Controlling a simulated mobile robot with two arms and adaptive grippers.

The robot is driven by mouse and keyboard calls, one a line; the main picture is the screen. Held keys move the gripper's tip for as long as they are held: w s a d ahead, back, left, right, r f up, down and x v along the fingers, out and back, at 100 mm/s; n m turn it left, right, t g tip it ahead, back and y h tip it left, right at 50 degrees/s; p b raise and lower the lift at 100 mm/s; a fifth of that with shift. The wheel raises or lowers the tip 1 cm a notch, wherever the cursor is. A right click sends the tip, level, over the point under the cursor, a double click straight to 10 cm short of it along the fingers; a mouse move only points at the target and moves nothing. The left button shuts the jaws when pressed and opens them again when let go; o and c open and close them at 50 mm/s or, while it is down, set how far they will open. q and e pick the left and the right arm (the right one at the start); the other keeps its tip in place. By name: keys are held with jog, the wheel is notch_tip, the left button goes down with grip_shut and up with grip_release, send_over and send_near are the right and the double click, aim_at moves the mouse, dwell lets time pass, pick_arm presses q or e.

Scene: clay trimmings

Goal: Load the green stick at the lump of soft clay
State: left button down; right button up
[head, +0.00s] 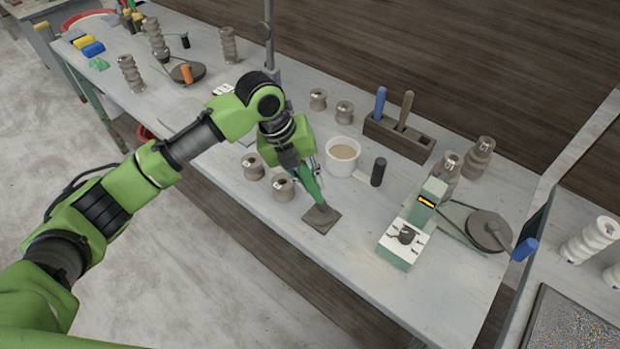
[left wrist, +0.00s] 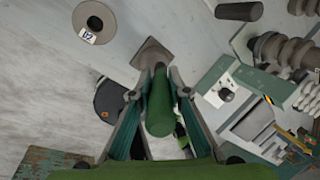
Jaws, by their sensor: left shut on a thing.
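My left gripper (head: 310,182) points down over the table and is shut on the green stick (left wrist: 160,108). In the left wrist view the stick runs between the two fingers (left wrist: 157,88), with its far end towards the clay. The grey-brown lump of soft clay (head: 321,214) sits on a square brown board (head: 324,227), which also shows in the left wrist view (left wrist: 147,52). The stick's lower end meets the lump or is just above it; the fingers hide part of this. My right gripper is out of view.
A white tub (head: 342,157) with beige contents and a dark cylinder (head: 378,172) stand behind the board. Ribbed clay pieces (head: 284,188) stand close at left. A pale green device (head: 403,243) is at right. The table front is clear.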

pick_arm(q)
jog(key=shift+f, duration=0.4)
jog(key=shift+s+f, duration=0.1)
dwell(1.8)
notch_tip(320, 180, up, 7)
jog(key=p, duration=0.7)
dwell(0.8)
